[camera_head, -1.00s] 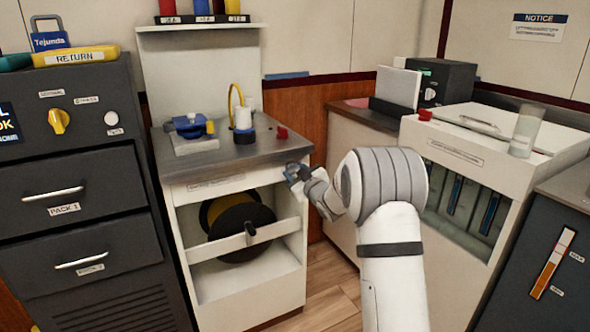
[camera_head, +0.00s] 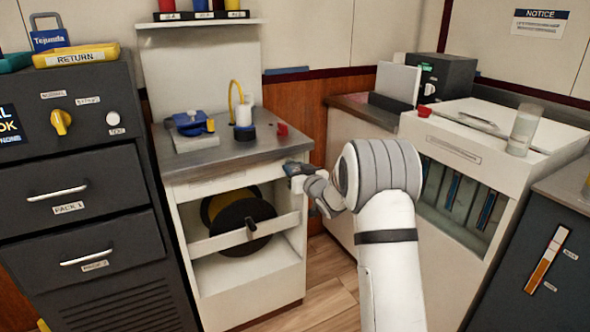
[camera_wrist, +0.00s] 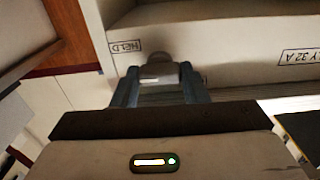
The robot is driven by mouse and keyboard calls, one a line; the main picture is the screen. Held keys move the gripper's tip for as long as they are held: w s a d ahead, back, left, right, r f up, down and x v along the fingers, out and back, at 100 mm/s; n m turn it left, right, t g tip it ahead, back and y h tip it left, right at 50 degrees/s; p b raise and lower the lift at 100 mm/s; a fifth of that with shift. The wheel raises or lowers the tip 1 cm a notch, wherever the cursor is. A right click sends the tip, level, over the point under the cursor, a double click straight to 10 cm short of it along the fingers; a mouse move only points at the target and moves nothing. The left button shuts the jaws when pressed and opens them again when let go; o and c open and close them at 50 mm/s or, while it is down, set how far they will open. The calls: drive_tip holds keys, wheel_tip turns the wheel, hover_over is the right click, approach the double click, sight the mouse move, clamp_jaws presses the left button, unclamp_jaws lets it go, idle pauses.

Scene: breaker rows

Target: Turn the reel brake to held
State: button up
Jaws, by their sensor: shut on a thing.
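The reel brake knob (camera_wrist: 157,69) shows as a grey, rounded piece between my fingertips in the wrist view. My gripper (camera_wrist: 158,82) is shut on it, with one finger on each side. A HELD label (camera_wrist: 126,47) appears upside down on the pale panel, just left of the knob. In the head view my gripper (camera_head: 294,168) is at the upper right front of the white reel cabinet (camera_head: 228,190) and hides the knob. The black and yellow reel (camera_head: 245,215) sits inside the cabinet. I cannot tell exactly where the knob points.
A blue clamp (camera_head: 190,123), a white bottle (camera_head: 244,117) and a red block (camera_head: 282,129) are on the worktop. A dark drawer cabinet (camera_head: 70,225) stands left. A white bin unit (camera_head: 480,150) stands right.

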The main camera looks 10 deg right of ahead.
drive_tip(key=shift+f, duration=0.15)
drive_tip(key=o, duration=0.7)
drive_tip(key=p+v, duration=0.1)
drive_tip(key=v, duration=0.7)
